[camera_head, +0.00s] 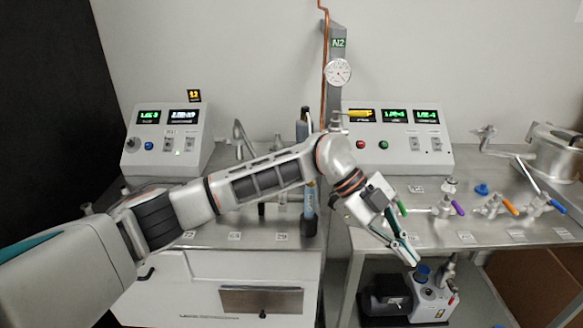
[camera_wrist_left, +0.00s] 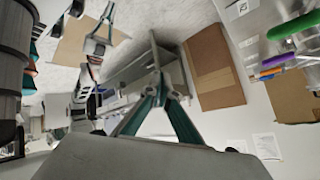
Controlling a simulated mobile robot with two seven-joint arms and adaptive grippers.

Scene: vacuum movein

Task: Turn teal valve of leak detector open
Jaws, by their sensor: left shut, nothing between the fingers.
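My left gripper (camera_head: 412,258) reaches across in front of the right bench and points down to the right. Its teal fingers meet at the tip in the left wrist view (camera_wrist_left: 157,75), shut and empty. A green valve handle (camera_head: 402,208) shows just behind the gripper at the bench front, partly hidden by it. It also shows at upper right in the wrist view (camera_wrist_left: 296,26), apart from the fingers. I cannot make out a clearly teal handle or which unit is the leak detector. What looks like my right gripper (camera_wrist_left: 106,18) shows small in the wrist view; its jaw state is unclear.
Purple (camera_head: 457,208), orange (camera_head: 510,208) and blue (camera_head: 557,206) valve handles line the right bench (camera_head: 455,240). A control box (camera_head: 398,152) stands behind them, a pump (camera_head: 432,297) below. My left forearm crosses over the left bench (camera_head: 215,260). A copper pipe (camera_head: 324,70) rises between the benches.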

